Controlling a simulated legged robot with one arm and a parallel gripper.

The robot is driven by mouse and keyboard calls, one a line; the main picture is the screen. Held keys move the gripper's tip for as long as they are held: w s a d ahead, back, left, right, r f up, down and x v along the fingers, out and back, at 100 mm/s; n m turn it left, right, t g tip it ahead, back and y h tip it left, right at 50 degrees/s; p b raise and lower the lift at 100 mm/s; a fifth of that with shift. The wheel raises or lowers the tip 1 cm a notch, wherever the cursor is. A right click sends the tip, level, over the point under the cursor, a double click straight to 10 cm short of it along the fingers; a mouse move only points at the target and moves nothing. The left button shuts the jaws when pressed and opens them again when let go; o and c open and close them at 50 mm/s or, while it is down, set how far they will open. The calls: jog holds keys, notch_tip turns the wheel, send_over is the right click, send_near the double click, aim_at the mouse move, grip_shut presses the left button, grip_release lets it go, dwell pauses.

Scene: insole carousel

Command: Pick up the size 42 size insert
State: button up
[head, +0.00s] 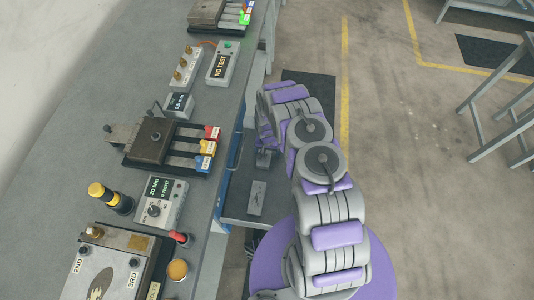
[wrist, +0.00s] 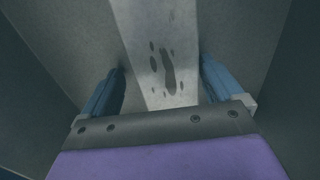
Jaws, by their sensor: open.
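My gripper (wrist: 162,68) is open in the wrist view, with one blue finger on each side of a light grey metal plate (wrist: 165,55). The plate carries a dark footprint-like mark, and no size number can be read on it. It runs between the fingers without visible contact, and its near end is hidden behind the gripper body. In the head view my arm reaches down beside the bench over a low grey shelf (head: 236,190). A small grey plate with a dark mark (head: 257,197) lies on that shelf. I cannot tell which piece is size 42.
The bench (head: 62,150) on the left holds a fixture (head: 152,140) with red, yellow and blue tabbed pieces, a "NO TEST" box (head: 222,64) and a dial box (head: 160,203). The bench edge runs close beside my arm. Open floor (head: 400,150) lies to the right.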

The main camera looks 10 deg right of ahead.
jog(key=shift+a, duration=0.5)
jog(key=shift+c, duration=0.7)
jog(key=shift+a, duration=0.35)
jog(key=c, duration=0.3)
jog(key=shift+d, duration=0.65)
jog(key=c, duration=0.8)
jog(key=shift+a, duration=0.45)
grip_shut()
